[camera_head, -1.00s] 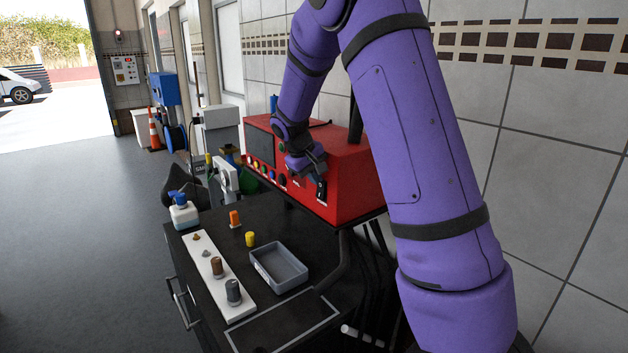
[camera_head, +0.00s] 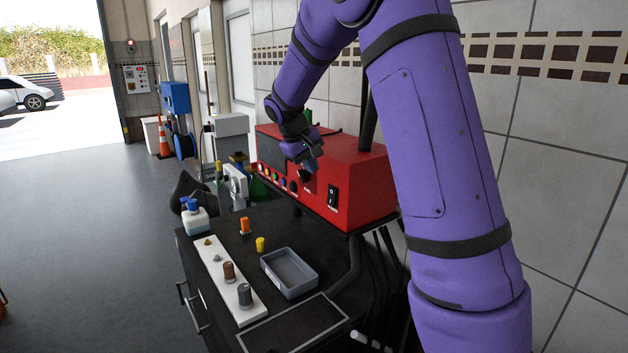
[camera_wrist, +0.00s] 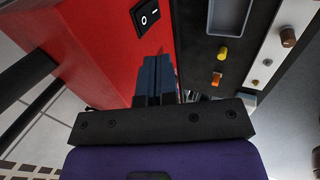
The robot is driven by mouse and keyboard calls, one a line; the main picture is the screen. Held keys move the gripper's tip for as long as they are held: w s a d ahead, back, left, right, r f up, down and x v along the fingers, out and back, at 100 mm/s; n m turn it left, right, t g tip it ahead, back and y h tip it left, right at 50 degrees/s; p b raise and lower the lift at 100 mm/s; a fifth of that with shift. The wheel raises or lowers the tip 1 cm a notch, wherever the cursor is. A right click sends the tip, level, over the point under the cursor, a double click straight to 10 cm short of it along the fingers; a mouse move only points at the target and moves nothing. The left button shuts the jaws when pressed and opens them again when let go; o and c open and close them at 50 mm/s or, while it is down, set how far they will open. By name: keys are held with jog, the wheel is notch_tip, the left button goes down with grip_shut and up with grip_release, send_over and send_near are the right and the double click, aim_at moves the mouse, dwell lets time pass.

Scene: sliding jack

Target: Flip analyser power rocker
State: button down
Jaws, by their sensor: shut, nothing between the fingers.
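The red analyser (camera_head: 352,178) stands on a shelf against the tiled wall. Its black power rocker (camera_head: 332,196) is on the right part of its front face. In the wrist view the rocker (camera_wrist: 146,15) shows white I and O marks at the top; its tilt is hard to tell. My gripper (camera_head: 314,166) is shut and empty in front of the analyser, up and left of the rocker and apart from it. In the wrist view the shut fingers (camera_wrist: 155,68) show beside the red face, below the rocker in the picture.
Coloured jacks line the analyser's lower front left of the rocker. On the black bench below are a grey tray (camera_head: 268,268), a white strip with several pegs (camera_head: 226,283), yellow and orange pieces (camera_head: 260,244) and a blue-capped bottle (camera_head: 195,219).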

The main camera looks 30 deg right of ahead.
jog(key=shift+d+v, duration=0.2)
jog(key=shift+v, duration=0.7)
jog(key=shift+d+v, duration=0.2)
jog(key=shift+v, duration=0.7)
jog(key=shift+r, duration=0.15)
jog(key=s+a+r+t+y, duration=0.1)
jog(key=s+a+r+y, duration=0.2)
jog(key=s, duration=0.6)
jog(key=s+a+r+t, duration=0.2)
jog(key=s+a+r, duration=0.2)
jog(key=s, duration=0.5)
jog(key=s+a+f+t+y, duration=0.1)
jog(key=s+a, duration=0.2)
jog(key=s, duration=0.5)
jog(key=s+a+f+t+y, duration=0.1)
jog(key=s+a, duration=0.2)
jog(key=s, duration=0.6)
